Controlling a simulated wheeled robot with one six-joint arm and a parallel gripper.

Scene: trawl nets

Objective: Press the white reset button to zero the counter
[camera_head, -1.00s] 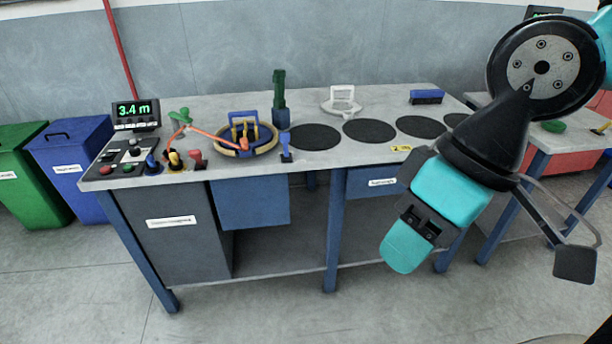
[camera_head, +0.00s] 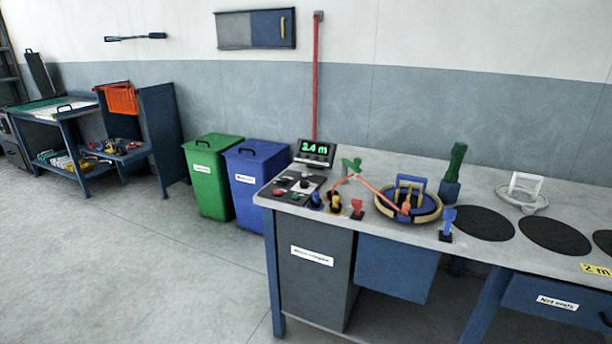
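The counter (camera_head: 315,152) is a dark box at the back left corner of the workbench. Its lit green display seems to read 3.4 m, though the first digit is blurred. A row of small pale buttons (camera_head: 313,159) runs along its front below the display. They are too small to tell which one is the white reset button. In front of the counter is a control panel with a black knob (camera_head: 305,183) on a pale plate, a red button (camera_head: 279,192) and a green button (camera_head: 296,196). My gripper is not in view.
The grey workbench (camera_head: 470,245) also bears coloured levers, a blue and tan ring (camera_head: 408,203), a green-handled tool (camera_head: 455,165) and black discs. Green (camera_head: 212,175) and blue (camera_head: 257,185) bins stand left of it. The floor at left front is clear.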

